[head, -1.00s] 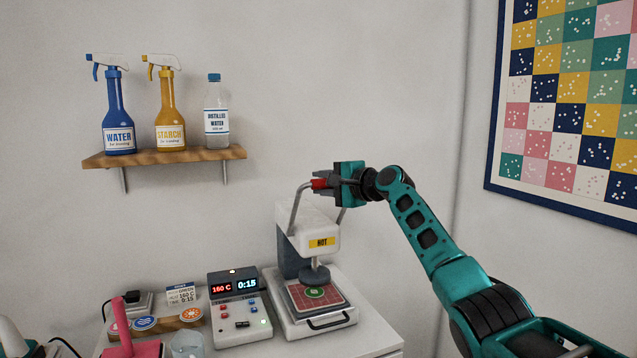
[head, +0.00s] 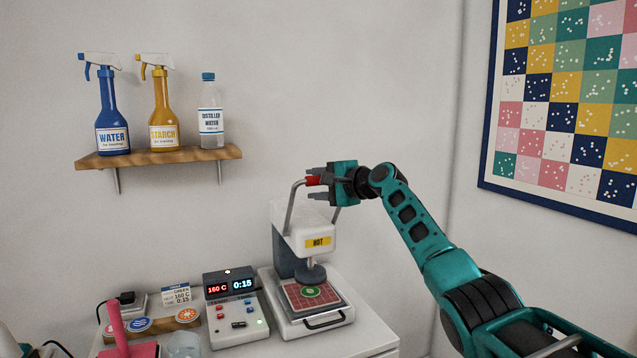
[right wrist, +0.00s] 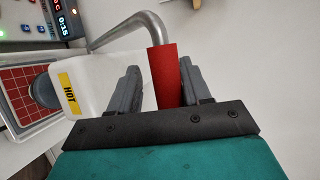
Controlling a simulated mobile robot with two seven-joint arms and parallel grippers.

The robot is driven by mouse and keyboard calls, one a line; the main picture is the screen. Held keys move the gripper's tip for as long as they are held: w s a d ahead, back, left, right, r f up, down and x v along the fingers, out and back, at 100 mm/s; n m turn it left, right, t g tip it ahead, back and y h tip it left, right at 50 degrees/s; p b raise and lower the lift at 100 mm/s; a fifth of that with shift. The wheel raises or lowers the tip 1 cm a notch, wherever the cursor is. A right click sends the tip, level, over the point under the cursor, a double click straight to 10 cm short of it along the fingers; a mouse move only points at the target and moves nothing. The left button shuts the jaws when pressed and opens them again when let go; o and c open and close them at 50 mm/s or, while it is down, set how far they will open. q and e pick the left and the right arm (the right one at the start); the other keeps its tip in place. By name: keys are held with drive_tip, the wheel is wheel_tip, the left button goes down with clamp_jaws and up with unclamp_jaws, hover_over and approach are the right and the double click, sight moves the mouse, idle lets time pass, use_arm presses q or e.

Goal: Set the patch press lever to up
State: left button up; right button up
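The patch press (head: 292,216) is white with a yellow HOT label, and it stands on the white cabinet top. Its bent metal lever (head: 291,203) rises above the press head and ends in a red grip (head: 313,181). The round grey press pad (head: 312,273) hangs over a red gridded plate with a green round patch (head: 310,291). My right gripper (head: 318,183) is open, with its fingers on either side of the red grip. In the right wrist view the red grip (right wrist: 164,77) stands between the spread fingers, with a clear gap on its left. My left gripper is out of view.
A control box (head: 236,308) showing 160 C and 0:15 stands left of the press. A wooden strip with round patches (head: 160,325), a pink-handled tool (head: 118,328) and a clear cup (head: 184,344) are further left. A shelf (head: 160,157) with bottles hangs above.

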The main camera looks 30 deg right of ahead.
drive_tip(key=shift+o, duration=0.2)
drive_tip(key=shift+s+r, duration=0.1)
drive_tip(key=shift+r, duration=0.05)
drive_tip(key=b+v, duration=0.1)
drive_tip(key=v, duration=1.1)
drive_tip(key=shift+s+b, duration=0.3)
drive_tip(key=shift+s, duration=0.05)
drive_tip(key=shift+d, duration=0.1)
drive_tip(key=s+a+f+n+g+h, duration=0.1)
drive_tip(key=s+a+f+n, duration=0.15)
drive_tip(key=f, duration=0.85)
drive_tip(key=s+a+f+n+g+h, duration=0.1)
drive_tip(key=s+a+f+n, duration=0.2)
drive_tip(key=f, duration=0.8)
drive_tip(key=s+a+f+n+g+h, duration=0.15)
drive_tip(key=a+f, duration=0.35)
drive_tip(key=f, duration=0.6)
drive_tip(key=s+a+f+n, duration=0.3)
drive_tip(key=s+f, duration=0.2)
drive_tip(key=s, duration=0.3)
drive_tip(key=s+a+f+n, duration=0.4)
drive_tip(key=s+f, duration=0.1)
drive_tip(key=s, duration=0.4)
drive_tip(key=s+a+f+n, duration=0.3)
drive_tip(key=s+f, duration=0.2)
drive_tip(key=s, duration=0.3)
drive_tip(key=shift+s+a+f+n, duration=0.2)
drive_tip(key=shift+s+a+n, duration=0.1)
drive_tip(key=shift+s, duration=0.05)
